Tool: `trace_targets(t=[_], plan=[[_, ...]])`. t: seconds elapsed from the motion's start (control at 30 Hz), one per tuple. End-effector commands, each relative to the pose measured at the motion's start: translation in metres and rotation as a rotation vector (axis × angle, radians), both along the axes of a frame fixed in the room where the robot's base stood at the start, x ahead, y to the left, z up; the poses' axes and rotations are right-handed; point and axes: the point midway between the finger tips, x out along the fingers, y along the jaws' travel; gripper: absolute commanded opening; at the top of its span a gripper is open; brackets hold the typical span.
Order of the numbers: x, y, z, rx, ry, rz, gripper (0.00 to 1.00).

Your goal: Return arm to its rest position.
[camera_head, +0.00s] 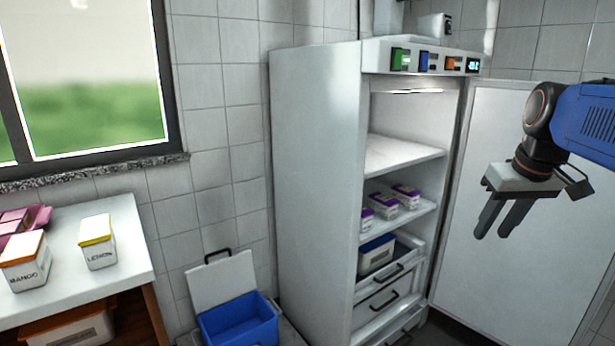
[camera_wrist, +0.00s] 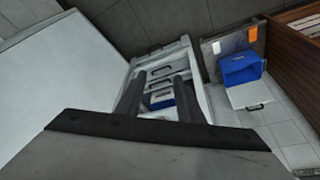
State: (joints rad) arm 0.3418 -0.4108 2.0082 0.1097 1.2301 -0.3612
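My gripper (camera_head: 494,235) hangs in the air at the right of the head view, in front of the open fridge door (camera_head: 540,190), with its fingers pointing down. In the wrist view my gripper (camera_wrist: 160,79) shows two dark fingers apart with nothing held between them. The blue arm (camera_head: 590,118) reaches in from the right edge. The white fridge (camera_head: 318,180) stands open left of my gripper, and its drawers (camera_wrist: 168,70) show beyond the fingers in the wrist view.
Several purple-and-white cartons (camera_head: 407,194) stand on a fridge shelf, above a blue-and-white box (camera_head: 376,254). A counter (camera_head: 125,215) at left holds mango (camera_head: 27,270) and lemon (camera_head: 98,252) containers.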

Motion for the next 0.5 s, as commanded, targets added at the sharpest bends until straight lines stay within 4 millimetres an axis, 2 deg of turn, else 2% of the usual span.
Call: trace_targets(t=[0.03, 0.2, 0.33, 0.5], plan=[[-0.014, 0.016, -0.013, -0.002, -0.006, 0.007, 0.34], [-0.056, 0.054, -0.061, -0.005, -0.025, 0.004, 0.34], [-0.09, 0.077, -0.101, -0.005, -0.044, 0.004, 0.34], [-0.125, 0.095, -0.146, 0.0, -0.067, 0.007, 0.34]])
